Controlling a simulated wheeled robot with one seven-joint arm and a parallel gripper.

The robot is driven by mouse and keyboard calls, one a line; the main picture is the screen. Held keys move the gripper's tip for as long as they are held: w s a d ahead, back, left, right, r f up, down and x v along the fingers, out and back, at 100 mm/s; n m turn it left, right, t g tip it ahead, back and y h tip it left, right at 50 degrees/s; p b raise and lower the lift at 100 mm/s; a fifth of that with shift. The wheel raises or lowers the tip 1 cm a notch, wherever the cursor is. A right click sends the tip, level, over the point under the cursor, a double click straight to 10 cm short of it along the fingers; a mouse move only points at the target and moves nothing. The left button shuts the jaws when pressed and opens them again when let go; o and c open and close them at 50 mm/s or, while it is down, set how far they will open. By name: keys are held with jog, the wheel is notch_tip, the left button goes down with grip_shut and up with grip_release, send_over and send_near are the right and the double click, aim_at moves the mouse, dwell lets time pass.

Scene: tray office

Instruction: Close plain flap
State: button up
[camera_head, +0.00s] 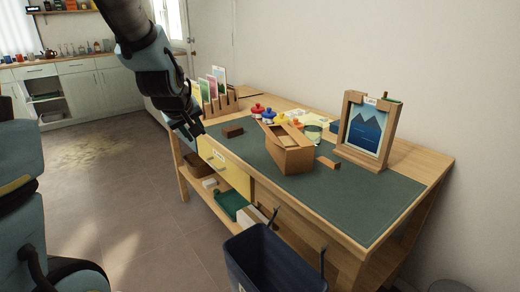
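A brown cardboard box (294,160) sits on the green desk mat, near the middle of the workbench. Its top looks at least partly open, with a paler inside showing. A plain brown flap (272,134) seems to stand out at its left side; its exact angle is too small to tell. My gripper (186,133) hangs at the left front edge of the bench, to the left of the box and apart from it. Its fingers point down and look empty, but their gap is unclear.
A framed mountain picture (369,130) stands right of the box. A small brown block (232,131) lies left of it, a wooden piece (328,162) right. A dark bin (275,262) stands in front.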

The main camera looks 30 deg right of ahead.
jog(key=w+d+f+n+h+b, duration=0.15)
jog(key=d+b, duration=0.25)
jog(key=b, duration=0.6)
jog(key=t+h+b, duration=0.1)
jog(key=h+b, duration=0.4)
jog(key=b, duration=2.1)
send_near(265, 130)
jog(key=shift+n, duration=0.25)
jog(key=b+x, duration=0.2)
jog(key=x, duration=0.8)
jog(key=shift+a, duration=0.1)
jog(key=shift+c, duration=0.3)
grip_shut()
